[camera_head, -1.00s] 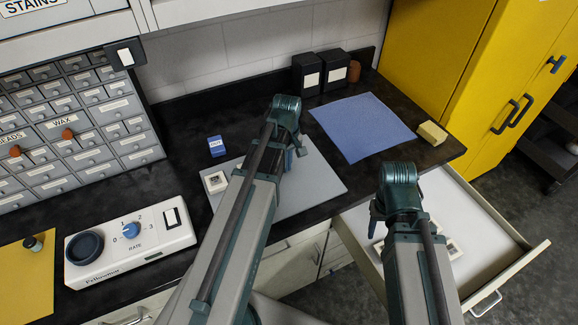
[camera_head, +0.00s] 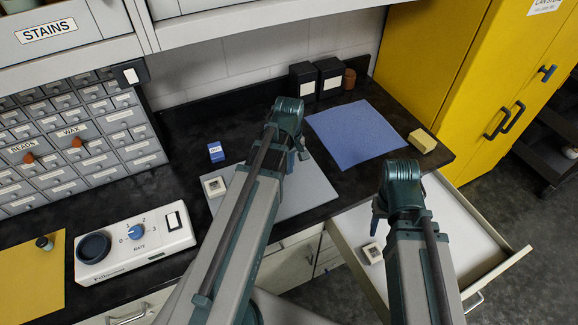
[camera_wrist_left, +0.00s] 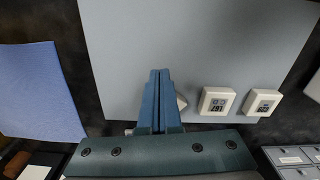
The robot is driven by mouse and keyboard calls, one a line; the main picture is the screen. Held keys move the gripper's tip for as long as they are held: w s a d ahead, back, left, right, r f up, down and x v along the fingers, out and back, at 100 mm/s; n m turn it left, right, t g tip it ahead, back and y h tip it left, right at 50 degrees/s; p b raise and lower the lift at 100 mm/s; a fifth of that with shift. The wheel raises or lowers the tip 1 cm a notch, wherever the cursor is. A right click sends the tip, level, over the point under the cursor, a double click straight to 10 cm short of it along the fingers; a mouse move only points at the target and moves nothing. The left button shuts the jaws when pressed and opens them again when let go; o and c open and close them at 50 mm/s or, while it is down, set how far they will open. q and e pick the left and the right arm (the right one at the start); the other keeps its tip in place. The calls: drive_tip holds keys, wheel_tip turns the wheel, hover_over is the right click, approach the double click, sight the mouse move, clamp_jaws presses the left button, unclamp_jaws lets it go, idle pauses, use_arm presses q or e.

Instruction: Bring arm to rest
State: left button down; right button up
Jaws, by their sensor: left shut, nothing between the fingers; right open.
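My left gripper (camera_head: 299,152) is over the grey mat (camera_head: 311,190) on the black counter, with its arm crossing the mat. In the left wrist view its two blue fingers (camera_wrist_left: 158,98) are together with nothing between them. My right gripper (camera_head: 376,214) is at the open drawer's near left side; it is open, though its fingers are mostly hidden by its own wrist.
White square blocks with dark markings (camera_wrist_left: 217,101) (camera_wrist_left: 262,103) lie on the mat; another is partly hidden behind the fingers. One similar block (camera_head: 372,253) lies in the open drawer (camera_head: 462,222).

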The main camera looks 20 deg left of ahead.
use_arm(q)
wheel_tip(320, 180, up, 4)
drive_tip(key=p, duration=0.2)
drive_tip(key=shift+f+p, duration=0.1)
drive_tip(key=shift+p, duration=0.2)
use_arm(e)
wheel_tip(320, 180, up, 4)
drive_tip(key=shift+f, duration=0.1)
use_arm(q)
drive_tip(key=shift+a, duration=0.1)
drive_tip(key=s+d+m, duration=0.3)
drive_tip(key=d+m, duration=0.2)
drive_tip(key=d, duration=0.1)
drive_tip(key=s+d+f+m+b, duration=0.1)
drive_tip(key=s+d+m, duration=0.2)
drive_tip(key=d+m, duration=0.2)
drive_tip(key=s+d+f+m+y+b, duration=0.1)
drive_tip(key=s+d+m, duration=0.2)
drive_tip(key=d+m, duration=0.2)
drive_tip(key=d, duration=0.3)
drive_tip(key=shift+f, duration=0.15)
use_arm(e)
wheel_tip(320, 180, down, 2)
drive_tip(key=shift+f, duration=0.2)
